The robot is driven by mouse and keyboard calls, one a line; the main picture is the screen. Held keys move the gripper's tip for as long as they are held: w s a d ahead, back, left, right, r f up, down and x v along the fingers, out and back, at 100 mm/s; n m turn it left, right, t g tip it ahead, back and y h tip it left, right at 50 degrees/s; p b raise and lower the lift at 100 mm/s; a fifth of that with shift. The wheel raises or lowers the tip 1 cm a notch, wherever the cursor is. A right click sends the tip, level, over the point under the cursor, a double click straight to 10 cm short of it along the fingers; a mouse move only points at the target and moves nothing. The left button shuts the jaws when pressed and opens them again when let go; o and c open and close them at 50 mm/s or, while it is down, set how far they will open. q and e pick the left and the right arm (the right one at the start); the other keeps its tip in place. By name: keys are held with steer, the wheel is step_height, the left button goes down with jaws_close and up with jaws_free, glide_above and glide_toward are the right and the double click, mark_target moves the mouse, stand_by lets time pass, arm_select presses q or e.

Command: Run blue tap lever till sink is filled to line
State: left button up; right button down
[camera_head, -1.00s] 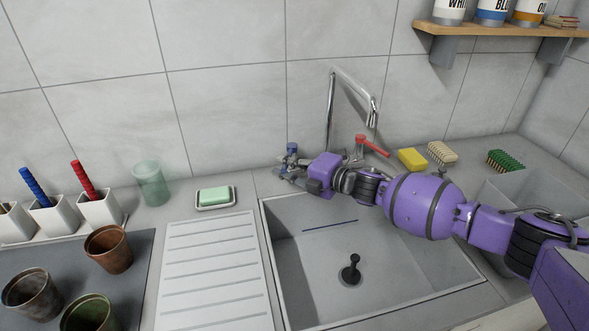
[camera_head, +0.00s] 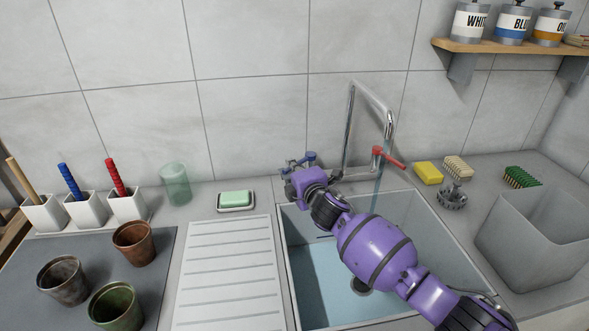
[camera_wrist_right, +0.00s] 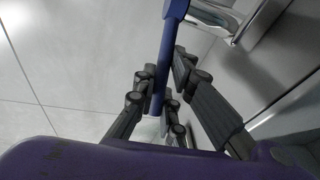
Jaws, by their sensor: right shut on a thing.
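My right gripper (camera_head: 297,168) is shut on the blue tap lever (camera_head: 310,157) at the back left of the sink. In the right wrist view the blue lever (camera_wrist_right: 166,65) runs between the fingers (camera_wrist_right: 158,95). The chrome spout (camera_head: 388,122) arches over the sink, and a thin stream of water (camera_head: 376,193) falls from it. The sink (camera_head: 420,215) holds pale blue water (camera_head: 318,285). My arm covers much of the basin, and the fill line on its back wall is mostly hidden. The red tap lever (camera_head: 390,158) stands right of the spout. My left gripper is out of view.
A soap dish (camera_head: 236,208) and ribbed drainboard (camera_head: 222,270) lie left of the sink. A yellow sponge (camera_head: 428,173), brushes (camera_head: 521,177) and a grey metal part (camera_head: 452,196) sit at the back right. A grey bin (camera_head: 530,245) stands right of the sink.

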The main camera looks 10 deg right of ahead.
stand_by(0.4)
steer(key=c, duration=1.8)
jaws_free()
steer(key=v, duration=1.2)
steer(key=shift+a, duration=0.1)
